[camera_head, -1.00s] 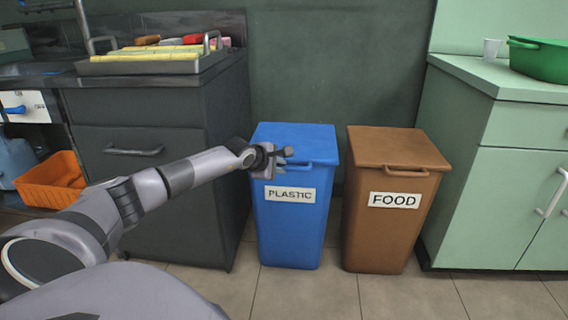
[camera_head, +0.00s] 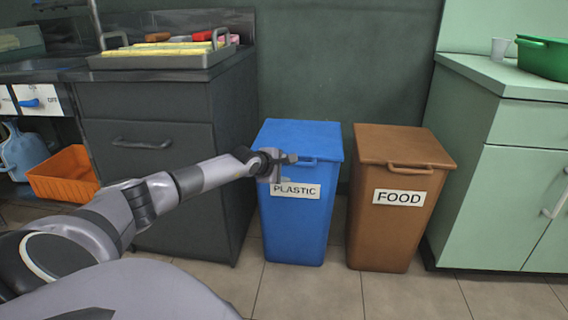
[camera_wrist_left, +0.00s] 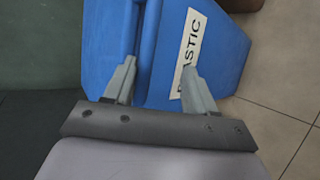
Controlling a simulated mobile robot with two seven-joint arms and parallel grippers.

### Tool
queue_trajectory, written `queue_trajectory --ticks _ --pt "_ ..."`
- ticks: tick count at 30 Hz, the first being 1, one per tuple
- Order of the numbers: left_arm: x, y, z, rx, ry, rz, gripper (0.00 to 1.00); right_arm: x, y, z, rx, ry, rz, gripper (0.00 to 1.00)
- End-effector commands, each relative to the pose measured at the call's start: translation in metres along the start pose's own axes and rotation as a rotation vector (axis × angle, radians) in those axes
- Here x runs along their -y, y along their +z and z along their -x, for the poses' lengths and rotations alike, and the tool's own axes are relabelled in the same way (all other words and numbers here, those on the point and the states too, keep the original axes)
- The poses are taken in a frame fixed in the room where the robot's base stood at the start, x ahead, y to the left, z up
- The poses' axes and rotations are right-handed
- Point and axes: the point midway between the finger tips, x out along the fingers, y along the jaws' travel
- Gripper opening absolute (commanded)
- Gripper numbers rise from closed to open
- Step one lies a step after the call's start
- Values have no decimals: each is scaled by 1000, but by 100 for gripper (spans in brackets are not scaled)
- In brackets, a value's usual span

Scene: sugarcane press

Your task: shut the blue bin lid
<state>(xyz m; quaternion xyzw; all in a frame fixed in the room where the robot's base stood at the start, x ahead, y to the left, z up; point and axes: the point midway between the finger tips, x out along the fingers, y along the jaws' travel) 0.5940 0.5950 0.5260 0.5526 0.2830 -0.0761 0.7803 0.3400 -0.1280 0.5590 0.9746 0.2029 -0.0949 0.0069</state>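The blue bin (camera_head: 297,225), with a white PLASTIC label, stands on the floor. Its blue lid (camera_head: 298,133) lies flat on top and looks shut; a thin gap could not be told at this size. My left gripper (camera_head: 291,159) is at the lid's front edge, left of centre, and hides part of the handle there. In the left wrist view my left gripper (camera_wrist_left: 158,72) has its fingers apart, with the blue bin (camera_wrist_left: 205,75) and lid edge behind and between them. Nothing is seen held. I cannot tell whether it touches the lid. My right gripper is not in view.
A brown FOOD bin (camera_head: 400,210) with its lid down stands just right of the blue one. A dark cabinet (camera_head: 165,160) is on the left, a green cabinet (camera_head: 510,180) on the right. An orange crate (camera_head: 64,174) sits far left. The tiled floor in front is clear.

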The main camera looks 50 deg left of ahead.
Motion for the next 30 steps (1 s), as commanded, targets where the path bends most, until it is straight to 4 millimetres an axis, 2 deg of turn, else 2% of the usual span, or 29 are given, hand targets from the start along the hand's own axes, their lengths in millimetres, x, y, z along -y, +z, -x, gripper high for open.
queue_trajectory --ticks 1,11,24,30 --pt "13 -2 -3 -7 -27 -1 42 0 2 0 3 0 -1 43" --pt "11 -1 1 -6 -27 -3 42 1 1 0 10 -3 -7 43" --pt "3 0 51 -4 -14 -7 42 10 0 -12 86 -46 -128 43" --pt "1 0 66 -4 -5 -3 42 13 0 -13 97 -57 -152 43"
